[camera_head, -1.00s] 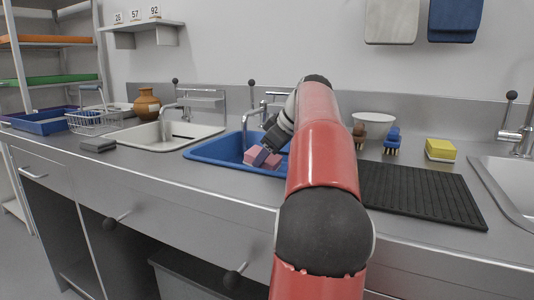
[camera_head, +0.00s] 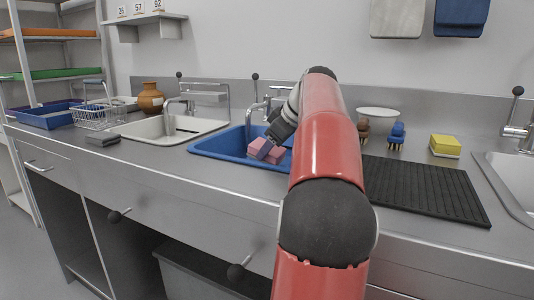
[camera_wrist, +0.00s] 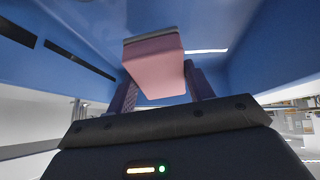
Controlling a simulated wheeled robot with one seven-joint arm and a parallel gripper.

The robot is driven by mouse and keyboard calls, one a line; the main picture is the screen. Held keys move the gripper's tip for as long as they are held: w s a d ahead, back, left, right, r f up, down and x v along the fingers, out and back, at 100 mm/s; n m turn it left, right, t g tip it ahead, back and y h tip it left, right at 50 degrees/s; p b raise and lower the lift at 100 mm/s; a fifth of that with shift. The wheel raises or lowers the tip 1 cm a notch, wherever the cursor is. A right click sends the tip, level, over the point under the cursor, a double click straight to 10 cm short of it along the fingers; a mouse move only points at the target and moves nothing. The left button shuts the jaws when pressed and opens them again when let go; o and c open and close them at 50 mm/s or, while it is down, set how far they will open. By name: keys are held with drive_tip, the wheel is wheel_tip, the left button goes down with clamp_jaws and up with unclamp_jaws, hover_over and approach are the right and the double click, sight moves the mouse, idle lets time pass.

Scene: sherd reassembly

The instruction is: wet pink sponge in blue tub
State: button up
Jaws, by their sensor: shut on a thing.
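The pink sponge (camera_head: 258,146) is in my gripper (camera_head: 266,150), inside the blue tub (camera_head: 205,150) in the head view. In the wrist view the sponge (camera_wrist: 155,62) sits between the two fingers of my gripper (camera_wrist: 160,90), with a thin grey layer along one side. The tub's blue walls (camera_wrist: 80,22) surround it there. My gripper is shut on the sponge. My arm hides the right part of the tub. I cannot tell whether the sponge is wet or touches the tub floor.
A tap (camera_head: 247,118) rises behind the tub, close to my wrist. A white basin (camera_head: 150,138) and a wire basket (camera_head: 98,118) are to the left. A black ribbed mat (camera_head: 425,190), brushes (camera_head: 397,135) and a yellow sponge (camera_head: 445,145) are to the right.

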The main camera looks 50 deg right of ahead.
wheel_tip(320, 180, up, 10)
drive_tip(key=p, duration=0.8)
idle(2.0)
wheel_tip(320, 180, up, 4)
drive_tip(key=shift+f, duration=0.1)
idle(0.4)
idle(0.7)
